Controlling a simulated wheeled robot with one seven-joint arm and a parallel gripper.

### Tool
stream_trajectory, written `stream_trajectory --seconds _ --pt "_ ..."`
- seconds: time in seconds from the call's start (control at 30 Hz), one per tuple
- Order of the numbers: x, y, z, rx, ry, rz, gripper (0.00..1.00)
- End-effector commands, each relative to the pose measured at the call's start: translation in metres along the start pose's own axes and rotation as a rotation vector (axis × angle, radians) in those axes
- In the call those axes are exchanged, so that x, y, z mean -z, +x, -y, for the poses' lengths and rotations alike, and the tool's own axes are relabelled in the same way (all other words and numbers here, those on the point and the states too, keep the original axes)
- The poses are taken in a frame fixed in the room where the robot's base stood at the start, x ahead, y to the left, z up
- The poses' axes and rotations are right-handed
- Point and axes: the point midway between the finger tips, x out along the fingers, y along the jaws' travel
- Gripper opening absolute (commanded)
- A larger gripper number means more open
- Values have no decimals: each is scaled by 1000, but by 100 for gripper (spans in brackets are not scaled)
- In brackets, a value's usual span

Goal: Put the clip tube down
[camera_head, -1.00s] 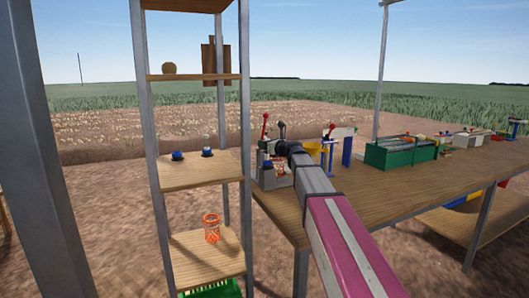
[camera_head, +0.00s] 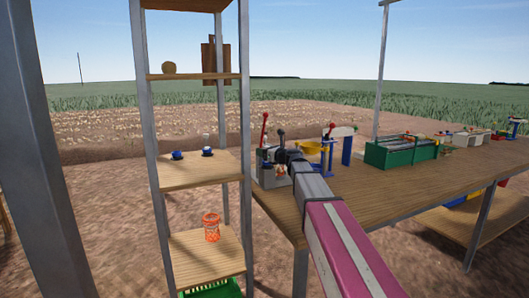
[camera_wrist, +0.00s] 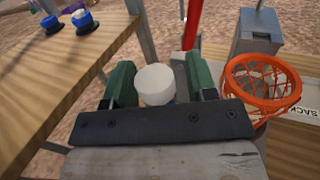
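A white round-ended piece, which looks like the clip tube (camera_wrist: 154,84), sits between the green fingers of my gripper (camera_wrist: 160,82) in the wrist view. The fingers flank it closely, and its lower part is hidden behind the dark gripper plate. In the head view my arm reaches over the near left end of the workbench (camera_head: 390,185), and its own links hide the fingers and the tube. In the wrist view, the wooden shelf (camera_wrist: 60,85) lies left of my gripper, with two blue items with white parts (camera_wrist: 50,25) (camera_wrist: 82,20) on it.
An orange ring with netting (camera_wrist: 262,85) stands close to the right of my gripper. A red post (camera_wrist: 193,22) rises just ahead. Another orange net ring (camera_head: 211,227) is on the lower shelf. A green crate-like unit (camera_head: 400,152) stands farther along the bench. Middle-shelf front is bare.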

Motion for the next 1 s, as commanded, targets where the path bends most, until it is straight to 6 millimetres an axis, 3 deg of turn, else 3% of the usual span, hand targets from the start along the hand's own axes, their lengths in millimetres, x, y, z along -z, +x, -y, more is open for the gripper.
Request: stream_trajectory --seconds 0.27,0.7,1.0 --pt "-7 0 0 0 -1 0 52" --pt "-6 -86 -2 2 0 0 52" --pt "-6 -118 0 1 0 0 52"
